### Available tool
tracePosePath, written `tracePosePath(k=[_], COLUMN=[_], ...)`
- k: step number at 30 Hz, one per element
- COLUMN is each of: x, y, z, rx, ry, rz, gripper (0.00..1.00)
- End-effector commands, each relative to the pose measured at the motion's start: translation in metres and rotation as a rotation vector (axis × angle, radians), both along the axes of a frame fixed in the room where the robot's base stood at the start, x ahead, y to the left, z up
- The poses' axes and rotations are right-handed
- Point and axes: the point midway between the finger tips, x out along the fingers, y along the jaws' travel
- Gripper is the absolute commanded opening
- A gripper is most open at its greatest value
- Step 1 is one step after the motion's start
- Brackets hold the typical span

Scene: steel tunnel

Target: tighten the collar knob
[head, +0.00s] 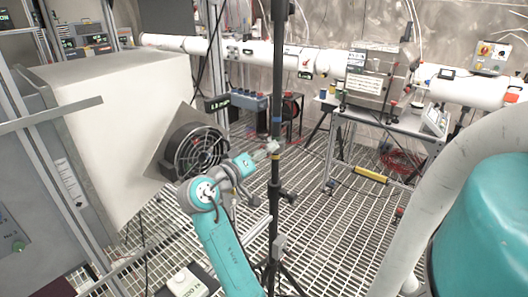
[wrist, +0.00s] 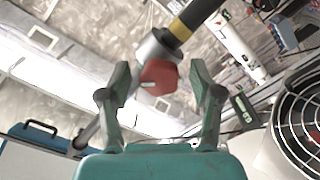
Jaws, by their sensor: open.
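My gripper (wrist: 160,82) is open, with its two green fingers apart on either side of a red knob (wrist: 158,76) in the wrist view. The knob sits on a grey collar (wrist: 149,50) around a dark pole (wrist: 197,20) with a yellow band. No finger clearly touches the knob; I cannot tell how far the fingertips reach around it. The knob cannot be made out there.
A black fan (head: 196,151) on a large pale box (head: 115,110) stands close left of my arm. The pole's tripod (head: 275,268) stands on the grated floor. A steel cart (head: 378,120) is at the back right. Grating is open between pole and cart.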

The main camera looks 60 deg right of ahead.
Motion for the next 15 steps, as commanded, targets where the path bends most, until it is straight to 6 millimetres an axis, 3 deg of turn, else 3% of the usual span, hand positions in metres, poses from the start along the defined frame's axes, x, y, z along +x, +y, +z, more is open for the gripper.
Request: tracePosePath(k=[10, 15], x=[-0.0006, -0.0006], y=[-0.0029, -0.0028], z=[0.0000, 0.0001], rx=[0.000, 0.000], ry=[0.000, 0.000], rz=[0.000, 0.000], gripper=[0.62, 0.20])
